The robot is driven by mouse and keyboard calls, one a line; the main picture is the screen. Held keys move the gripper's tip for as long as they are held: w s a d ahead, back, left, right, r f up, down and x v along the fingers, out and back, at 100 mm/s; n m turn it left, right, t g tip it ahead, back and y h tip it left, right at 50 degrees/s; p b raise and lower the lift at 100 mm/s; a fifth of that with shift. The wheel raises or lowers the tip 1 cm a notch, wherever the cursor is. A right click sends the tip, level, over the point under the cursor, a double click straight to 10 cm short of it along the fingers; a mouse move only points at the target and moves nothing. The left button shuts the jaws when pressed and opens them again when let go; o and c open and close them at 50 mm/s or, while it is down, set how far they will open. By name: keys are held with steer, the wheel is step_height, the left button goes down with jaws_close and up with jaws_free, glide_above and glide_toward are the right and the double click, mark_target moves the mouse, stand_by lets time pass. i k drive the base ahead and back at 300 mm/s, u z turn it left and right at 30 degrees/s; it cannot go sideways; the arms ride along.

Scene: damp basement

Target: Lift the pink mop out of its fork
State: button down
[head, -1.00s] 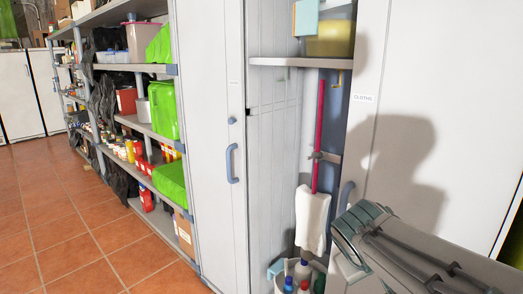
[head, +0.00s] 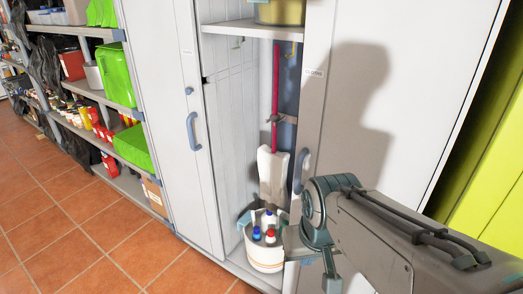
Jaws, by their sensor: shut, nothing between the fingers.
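The mop stands upright inside the open tall cabinet, with its thin pink handle (head: 276,80) up and its white head (head: 272,175) down. A small grey fork (head: 274,119) sits at the handle about midway up; how it grips the handle is too small to tell. The lower end of the mop head is just behind a white bucket (head: 265,256). My arm comes in from the lower right, in front of the right-hand door and apart from the mop. I cannot make out my gripper's fingers.
The bucket on the cabinet floor holds several bottles (head: 270,236). A shelf (head: 240,28) with a yellowish container (head: 280,11) is above the mop. The open right door (head: 312,120) and its blue handle (head: 302,168) border the opening. Tiled floor (head: 90,240) is clear at left.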

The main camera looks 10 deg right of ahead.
mark_target(272, 165)
steer(key=u, duration=0.85)
steer(key=k, duration=1.1)
steer(key=u, duration=0.9)
steer(key=i, duration=1.8)
steer(key=z, duration=0.95)
steer(key=i, duration=1.2)
steer(key=z, duration=1.75)
steer(key=i, duration=0.6)
steer(key=z, duration=0.45)
